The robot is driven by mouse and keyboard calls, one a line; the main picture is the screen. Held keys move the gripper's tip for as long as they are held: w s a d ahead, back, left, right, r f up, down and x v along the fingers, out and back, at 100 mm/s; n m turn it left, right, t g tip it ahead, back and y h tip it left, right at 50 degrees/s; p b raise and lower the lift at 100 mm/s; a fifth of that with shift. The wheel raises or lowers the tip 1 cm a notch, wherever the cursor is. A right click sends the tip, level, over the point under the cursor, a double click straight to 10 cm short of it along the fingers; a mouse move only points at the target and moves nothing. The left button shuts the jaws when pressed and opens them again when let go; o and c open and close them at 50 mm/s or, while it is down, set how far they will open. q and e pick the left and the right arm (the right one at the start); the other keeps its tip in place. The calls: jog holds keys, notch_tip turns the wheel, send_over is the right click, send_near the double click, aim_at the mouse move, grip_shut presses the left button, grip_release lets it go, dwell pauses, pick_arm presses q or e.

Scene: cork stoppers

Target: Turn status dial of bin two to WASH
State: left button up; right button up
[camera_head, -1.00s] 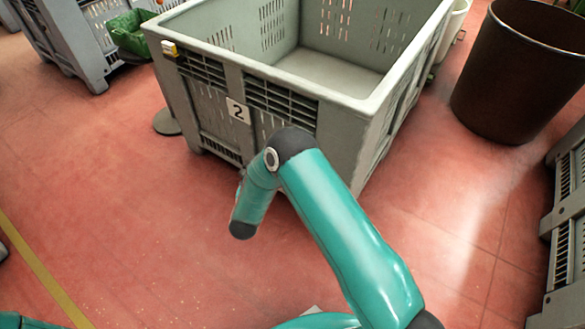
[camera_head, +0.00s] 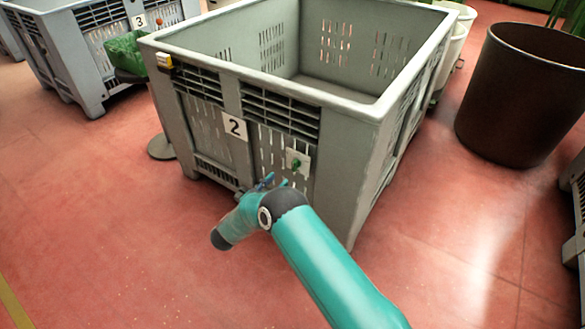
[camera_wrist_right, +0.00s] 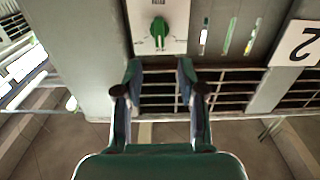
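Bin two, a large grey crate (camera_head: 345,165), stands in the middle of the head view with a white "2" card (camera_head: 235,126) on its front. To the right of the card is a pale dial plate with a green knob (camera_head: 295,163). The knob (camera_wrist_right: 158,30) shows upside down at the top of the right wrist view; its plate lettering is not legible. My right gripper (camera_head: 270,183) is just below and left of the dial in the head view. In the wrist view its two fingers (camera_wrist_right: 160,80) are apart, empty, and short of the knob. My left gripper is out of view.
Bin three (camera_head: 90,80) and a green container (camera_head: 125,52) stand at the back left. A dark brown barrel (camera_head: 515,95) stands at right. The red floor in front is clear.

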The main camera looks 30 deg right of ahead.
aim_at(293, 165)
jog(key=b+x, duration=0.1)
jog(key=x, duration=0.8)
jog(key=shift+w+d+b, duration=0.1)
jog(key=shift+b, duration=0.25)
